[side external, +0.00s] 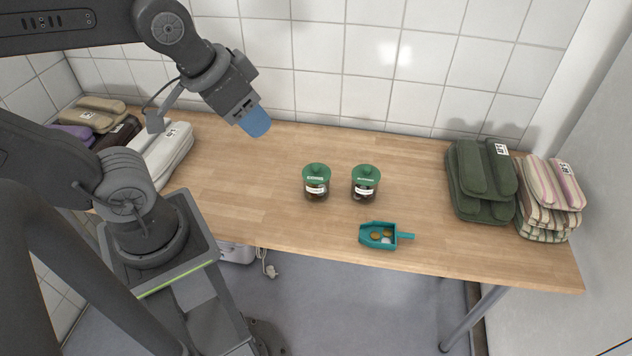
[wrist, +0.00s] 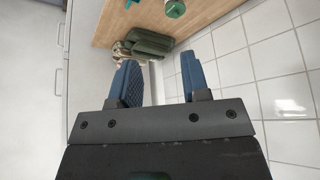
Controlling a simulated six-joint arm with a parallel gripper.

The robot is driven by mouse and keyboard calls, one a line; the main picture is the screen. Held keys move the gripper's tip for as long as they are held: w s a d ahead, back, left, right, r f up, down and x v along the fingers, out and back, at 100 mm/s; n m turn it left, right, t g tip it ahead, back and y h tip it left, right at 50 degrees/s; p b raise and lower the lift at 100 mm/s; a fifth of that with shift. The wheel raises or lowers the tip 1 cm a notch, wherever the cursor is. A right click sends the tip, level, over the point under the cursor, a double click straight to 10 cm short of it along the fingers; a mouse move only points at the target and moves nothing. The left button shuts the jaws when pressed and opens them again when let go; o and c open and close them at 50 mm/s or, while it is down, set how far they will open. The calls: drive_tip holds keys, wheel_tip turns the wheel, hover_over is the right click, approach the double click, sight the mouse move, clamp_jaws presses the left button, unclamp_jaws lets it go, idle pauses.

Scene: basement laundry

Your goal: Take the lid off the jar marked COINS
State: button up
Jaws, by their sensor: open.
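Two glass jars with green knobbed lids stand upright side by side on the wooden table, a left jar (side external: 316,190) and a right jar (side external: 364,190). The left lid (side external: 316,171) and the right lid (side external: 366,173) are both on. Each jar has a pale label, too small to read, so I cannot tell which says COINS. My gripper (side external: 256,124) is above the table, left of and behind the jars, touching nothing. In the wrist view its blue fingers (wrist: 161,78) are apart and empty. One green lid (wrist: 174,8) shows at that view's top edge.
A teal scoop (side external: 378,236) with coin-like discs lies in front of the jars. Folded green towels (side external: 482,182) and striped towels (side external: 550,200) are at the right. More folded cloths (side external: 165,150) lie at the left. A tiled wall (side external: 420,65) closes the back.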

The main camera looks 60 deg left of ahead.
drive_tip(key=shift+o, duration=0.4)
drive_tip(key=o, duration=1)
drive_tip(key=n+g+h, duration=0.1)
drive_tip(key=n+g, duration=0.4)
drive_tip(key=n, duration=1.5)
hover_over(316, 165)
drive_tip(key=f, duration=2.3)
drive_tip(key=shift+a+f, duration=0.1)
drive_tip(key=shift+a, duration=0.1)
drive_tip(key=shift+w+d+f, duration=0.1)
drive_tip(key=shift+f, duration=1.4)
drive_tip(key=shift+d+f, duration=0.1)
drive_tip(key=shift+f, duration=1.4)
